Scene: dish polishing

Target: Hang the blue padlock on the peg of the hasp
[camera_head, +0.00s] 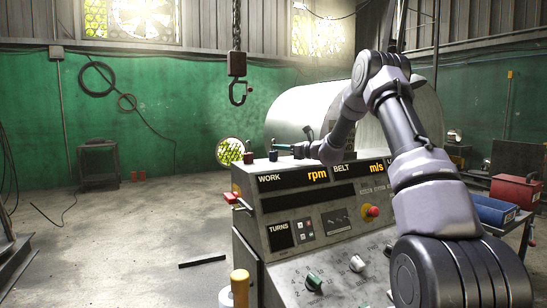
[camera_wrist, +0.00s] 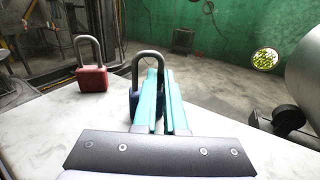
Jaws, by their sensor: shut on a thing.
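In the wrist view the blue padlock (camera_wrist: 133,104) is at my gripper's fingertips, its grey shackle upright above the teal fingers. My gripper (camera_wrist: 160,80) is shut on it, and the fingers cover part of its dark blue body. In the head view my gripper (camera_head: 284,147) points left over the console's top edge, with a small dark shape (camera_head: 273,156) at its tips.
A red padlock (camera_wrist: 92,78) stands on the pale surface (camera_wrist: 50,130), left of my gripper and apart from it. The console (camera_head: 310,205) has knobs and a red button. A crane hook (camera_head: 238,92) hangs behind. A blue bin (camera_head: 493,210) stands right.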

